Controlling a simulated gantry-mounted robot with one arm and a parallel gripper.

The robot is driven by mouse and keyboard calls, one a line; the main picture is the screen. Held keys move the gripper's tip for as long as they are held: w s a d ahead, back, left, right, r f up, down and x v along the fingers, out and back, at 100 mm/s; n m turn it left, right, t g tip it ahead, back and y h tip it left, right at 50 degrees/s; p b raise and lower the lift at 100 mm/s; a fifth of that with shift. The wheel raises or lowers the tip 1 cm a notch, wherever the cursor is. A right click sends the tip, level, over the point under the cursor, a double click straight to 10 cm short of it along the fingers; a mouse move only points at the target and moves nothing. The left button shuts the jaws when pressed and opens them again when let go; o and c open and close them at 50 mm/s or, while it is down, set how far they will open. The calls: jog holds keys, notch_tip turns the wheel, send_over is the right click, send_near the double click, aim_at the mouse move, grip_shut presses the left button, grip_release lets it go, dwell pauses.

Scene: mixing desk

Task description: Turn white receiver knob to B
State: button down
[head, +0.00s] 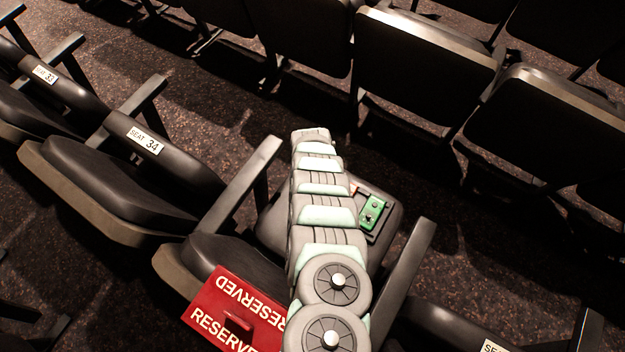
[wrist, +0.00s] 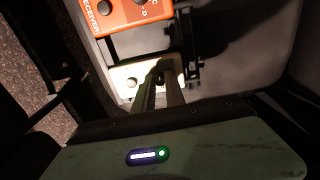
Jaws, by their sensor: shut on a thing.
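The white receiver (wrist: 122,76) is a pale box in the middle of the wrist view. A small dark knob (wrist: 131,82) shows on its left part. My gripper (wrist: 161,75) reaches over the right part of the box, its two dark fingers close together. They are shut on the receiver's larger knob, which is mostly hidden between the fingertips. The letter marks around it cannot be read, so its setting cannot be told. In the head view my arm covers the white receiver and the gripper.
An orange receiver (wrist: 128,14) with dark knobs lies just beyond the white one. A red RESERVED sign (head: 232,308) lies left, and armrests (head: 238,185) flank the seat.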

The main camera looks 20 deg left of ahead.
jog(key=m, duration=0.5)
jog(key=shift+a+m+p, duration=0.15)
jog(key=shift+m+p, duration=0.15)
jog(key=shift+m+b, duration=0.3)
jog(key=shift+m, duration=1.7)
jog(key=c, duration=1.4)
grip_release()
jog(key=shift+o, duration=0.2)
jog(key=shift+r, duration=0.1)
notch_tip(320, 180, up, 11)
jog(key=p, duration=0.5)
jog(key=shift+f, duration=0.2)
jog(key=shift+s+a, duration=0.1)
